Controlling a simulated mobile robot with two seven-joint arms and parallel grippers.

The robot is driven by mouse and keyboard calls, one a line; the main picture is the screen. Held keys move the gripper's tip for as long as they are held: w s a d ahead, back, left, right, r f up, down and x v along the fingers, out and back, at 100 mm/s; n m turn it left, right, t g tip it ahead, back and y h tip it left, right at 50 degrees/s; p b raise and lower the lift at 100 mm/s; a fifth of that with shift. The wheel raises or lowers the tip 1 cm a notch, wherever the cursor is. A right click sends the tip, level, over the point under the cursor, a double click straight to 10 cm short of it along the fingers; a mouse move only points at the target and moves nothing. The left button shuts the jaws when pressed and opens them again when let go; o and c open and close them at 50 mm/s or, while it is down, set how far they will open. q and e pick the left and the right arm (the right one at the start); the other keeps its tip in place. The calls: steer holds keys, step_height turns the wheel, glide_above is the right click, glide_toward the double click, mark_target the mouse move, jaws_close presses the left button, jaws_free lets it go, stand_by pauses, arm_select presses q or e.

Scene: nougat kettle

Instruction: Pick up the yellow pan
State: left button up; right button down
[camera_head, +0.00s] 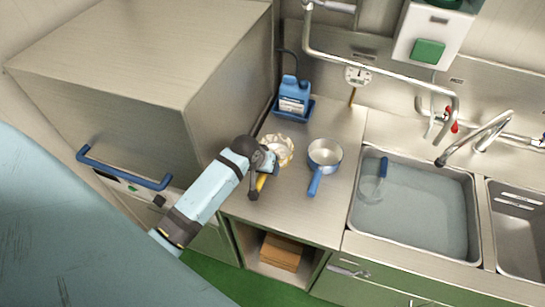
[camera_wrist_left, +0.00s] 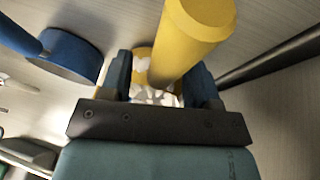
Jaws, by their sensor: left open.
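The yellow pan (camera_head: 284,146), with a pale patterned inside, sits on the steel counter, partly hidden behind my left gripper (camera_head: 264,174). Its yellow handle (camera_head: 261,183) points toward the front of the counter. In the left wrist view the thick yellow handle (camera_wrist_left: 196,35) lies across the opening between the two blue fingers of my left gripper (camera_wrist_left: 160,85). The fingers are open, one on each side of the handle; I cannot tell whether either touches it. My right gripper is not in view.
A blue-handled pan (camera_head: 324,152) stands just right of the yellow pan. A blue jug (camera_head: 293,97) stands in a blue tray behind. A sink (camera_head: 415,215) lies to the right, and a steel cabinet-like appliance (camera_head: 140,60) with a blue handle to the left.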

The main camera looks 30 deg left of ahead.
arm_select(q)
steer(key=shift+w+f, duration=0.15)
steer(key=shift+f, duration=0.15)
steer(key=shift+r, duration=0.1)
jaws_close()
step_height(320, 180, up, 19)
steer(key=b, duration=0.2)
steer(key=s+d+m+h, duration=0.1)
steer(key=s+d+m, duration=0.1)
steer(key=d, duration=0.5)
steer(key=shift+s+d+r+m+g, duration=0.2)
steer(key=shift+s+d+m+g, duration=0.15)
steer(key=shift+m, duration=0.45)
